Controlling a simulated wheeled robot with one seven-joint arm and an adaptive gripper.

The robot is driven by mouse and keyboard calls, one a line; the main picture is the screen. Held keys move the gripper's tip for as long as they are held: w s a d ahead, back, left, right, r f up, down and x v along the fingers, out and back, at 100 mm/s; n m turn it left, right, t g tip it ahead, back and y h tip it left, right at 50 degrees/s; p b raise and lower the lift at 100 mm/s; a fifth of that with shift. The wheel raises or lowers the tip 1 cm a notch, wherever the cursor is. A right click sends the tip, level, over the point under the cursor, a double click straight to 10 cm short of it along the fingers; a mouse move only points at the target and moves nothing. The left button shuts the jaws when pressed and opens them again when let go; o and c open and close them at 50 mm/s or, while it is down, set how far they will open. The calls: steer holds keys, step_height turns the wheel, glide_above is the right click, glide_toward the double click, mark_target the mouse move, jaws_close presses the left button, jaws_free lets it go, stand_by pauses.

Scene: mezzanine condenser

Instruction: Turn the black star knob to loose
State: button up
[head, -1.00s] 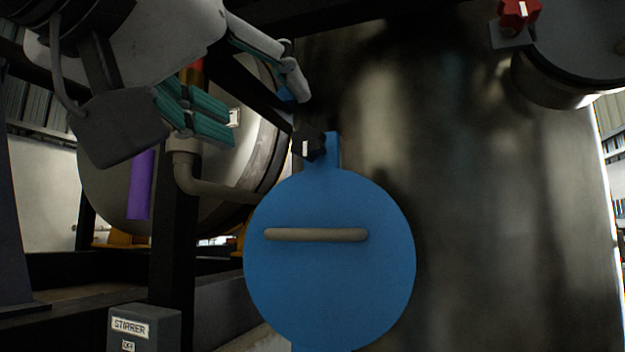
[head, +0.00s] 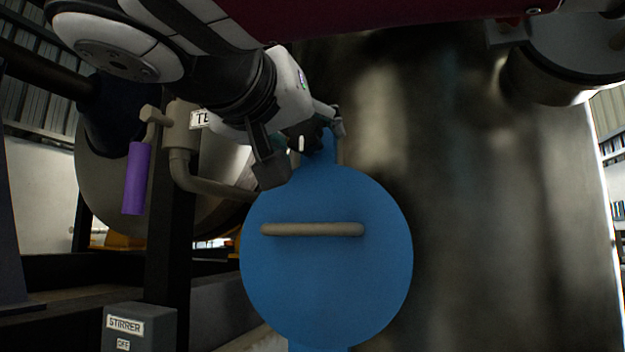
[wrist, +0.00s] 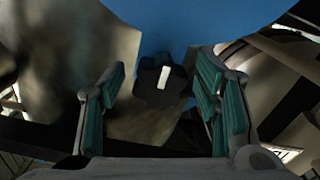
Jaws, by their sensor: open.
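The black star knob (wrist: 153,92) with a white pointer stripe shows in the wrist view, between my two teal-padded fingers, with a gap on each side. The stripe leans slightly right of upright there. My gripper (wrist: 160,72) is open and I see no contact with the knob. In the head view my gripper (head: 303,146) is at the top of the round blue cover (head: 325,280), around the knob's place. The gripper hides most of the knob there; a small white mark shows. The blue cover (wrist: 200,20) also shows at the wrist view's top.
The cover has a beige bar handle (head: 312,229). A large metal vessel (head: 480,200) stands behind. A purple-gripped lever (head: 136,178) and bent pipe (head: 215,188) are at left. A grey box labelled STIRRER (head: 140,328) is at lower left.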

steer(key=shift+w, duration=0.1)
steer(key=c, duration=1.2)
steer(key=shift+o, duration=0.2)
